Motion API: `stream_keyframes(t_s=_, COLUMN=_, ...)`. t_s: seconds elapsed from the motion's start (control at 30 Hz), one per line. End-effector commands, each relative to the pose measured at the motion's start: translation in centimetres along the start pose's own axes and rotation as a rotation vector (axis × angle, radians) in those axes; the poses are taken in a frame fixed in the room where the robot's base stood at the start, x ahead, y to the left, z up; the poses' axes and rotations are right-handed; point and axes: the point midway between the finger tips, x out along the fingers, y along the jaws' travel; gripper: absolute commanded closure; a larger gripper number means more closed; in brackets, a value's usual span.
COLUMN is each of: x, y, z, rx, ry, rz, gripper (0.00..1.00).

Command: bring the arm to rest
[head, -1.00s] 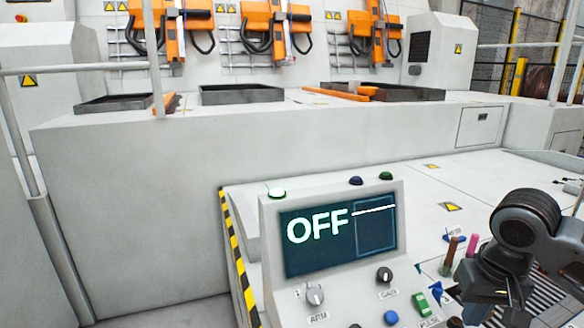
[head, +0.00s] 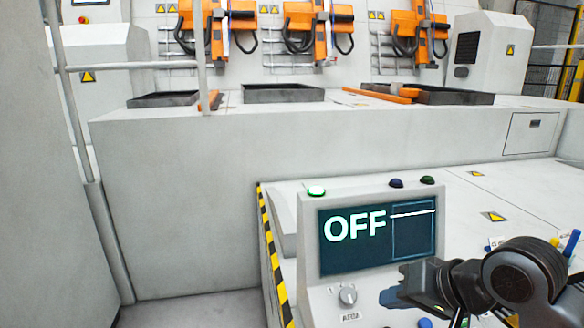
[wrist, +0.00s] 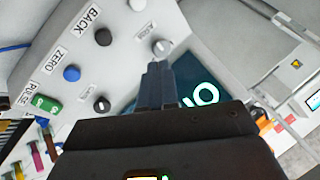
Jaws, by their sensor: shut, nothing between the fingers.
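My gripper (head: 391,297) is in front of the lower part of the grey control console (head: 308,240), pointing left in the head view. In the wrist view the two fingers (wrist: 158,85) are together, with nothing between them. They lie over the console face, near a grey knob (wrist: 160,48) and the dark screen. I cannot tell whether they touch it. My arm is bent at the lower right of the head view and hides part of the console's controls. The screen (head: 345,255) reads OFF.
The wrist view shows a blue button (wrist: 71,73), a green switch (wrist: 46,104) and black knobs (wrist: 103,37). Behind stands a long pale bench (head: 180,190) with orange units (head: 303,30) above. A striped edge (head: 272,250) runs left of the console.

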Motion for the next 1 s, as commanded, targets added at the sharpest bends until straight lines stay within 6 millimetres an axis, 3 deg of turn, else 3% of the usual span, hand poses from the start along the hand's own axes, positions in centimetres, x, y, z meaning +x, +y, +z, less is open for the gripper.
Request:
stream_keyframes(t_s=0.03, x=0.6, y=-2.2, z=0.6, rx=0.012, ry=0.034, rz=-0.068, gripper=1.0)
stream_keyframes(t_s=0.2, x=1.4, y=-6.9, z=1.5, rx=0.058, ry=0.179, rz=-0.236, gripper=1.0)
stream_keyframes(t_s=0.43, x=1.3, y=-9.7, z=4.2, rx=0.147, ry=0.364, rz=-0.354, gripper=1.0)
stream_keyframes(t_s=0.67, x=0.6, y=-8.8, z=8.9, rx=0.228, ry=0.522, rz=-0.346, gripper=1.0)
stream_keyframes(t_s=1.0, x=-2.6, y=-3.4, z=19.1, rx=0.225, ry=0.678, rz=-0.151, gripper=1.0)
